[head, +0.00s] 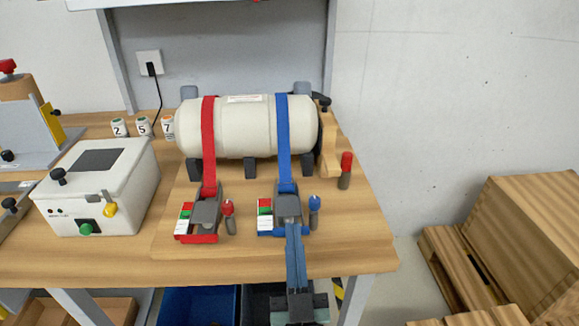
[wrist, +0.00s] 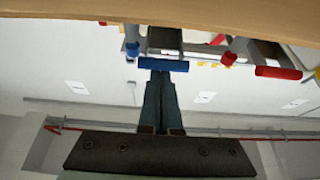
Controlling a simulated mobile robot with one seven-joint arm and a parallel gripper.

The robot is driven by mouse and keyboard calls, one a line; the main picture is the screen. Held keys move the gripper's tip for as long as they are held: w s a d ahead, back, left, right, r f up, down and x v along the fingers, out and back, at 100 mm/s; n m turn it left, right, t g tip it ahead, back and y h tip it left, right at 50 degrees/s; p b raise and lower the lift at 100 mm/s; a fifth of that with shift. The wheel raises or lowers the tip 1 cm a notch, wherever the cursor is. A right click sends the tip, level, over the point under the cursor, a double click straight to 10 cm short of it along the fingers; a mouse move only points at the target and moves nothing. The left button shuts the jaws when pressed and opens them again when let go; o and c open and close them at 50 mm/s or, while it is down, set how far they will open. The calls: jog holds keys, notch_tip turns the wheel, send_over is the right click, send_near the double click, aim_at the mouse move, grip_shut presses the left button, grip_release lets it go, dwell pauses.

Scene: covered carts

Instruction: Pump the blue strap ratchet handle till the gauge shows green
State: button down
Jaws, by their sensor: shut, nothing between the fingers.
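The blue strap (head: 283,130) runs over a white tank down to its ratchet (head: 288,206) near the bench's front. The blue ratchet handle (head: 267,233) is a bar at the ratchet's front; it also shows in the wrist view (wrist: 163,64). Beside the ratchet is a gauge (head: 265,212) with red, green and white parts; its reading is too small to tell. My gripper (head: 292,228) is shut and empty, its fingertips at the blue handle and covering part of it. In the wrist view its fingertips (wrist: 160,76) end right at the bar; contact cannot be told.
A red strap ratchet (head: 205,212) with its own gauge and handle stands to the left. A red-topped knob (head: 228,208) and a blue-topped knob (head: 314,205) flank the ratchets. A white box (head: 110,195) is at left, wooden crates (head: 530,220) at right.

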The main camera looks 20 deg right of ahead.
jog(key=shift+f+b, duration=0.55)
jog(key=shift+b, duration=0.05)
